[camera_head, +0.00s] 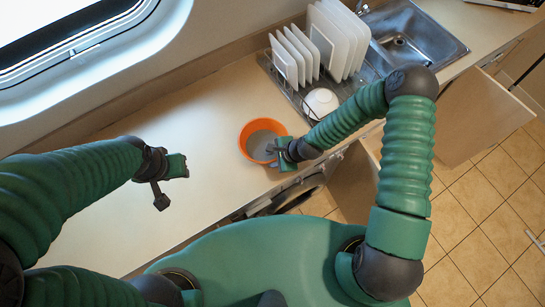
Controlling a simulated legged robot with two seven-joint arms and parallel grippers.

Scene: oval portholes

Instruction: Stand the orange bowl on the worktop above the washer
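The orange bowl (250,131) is upright on the pale worktop (205,135), near its front edge. Its inside looks greyish. The washer (302,191) shows partly below the worktop's front edge, just below the bowl in the picture, partly covered by my body. My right gripper (279,153) is at the bowl's near right rim, with its fingers at or over the rim. Whether they are closed on it is too small to tell. My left gripper (172,181) is open and empty above the worktop, to the left of the bowl and apart from it.
A dish rack (292,95) with white plates (338,38) and a white bowl (320,102) stands behind and right of the orange bowl. A metal sink (405,40) is further right. Cabinet doors (480,115) stand open over the tiled floor. The worktop's left is clear.

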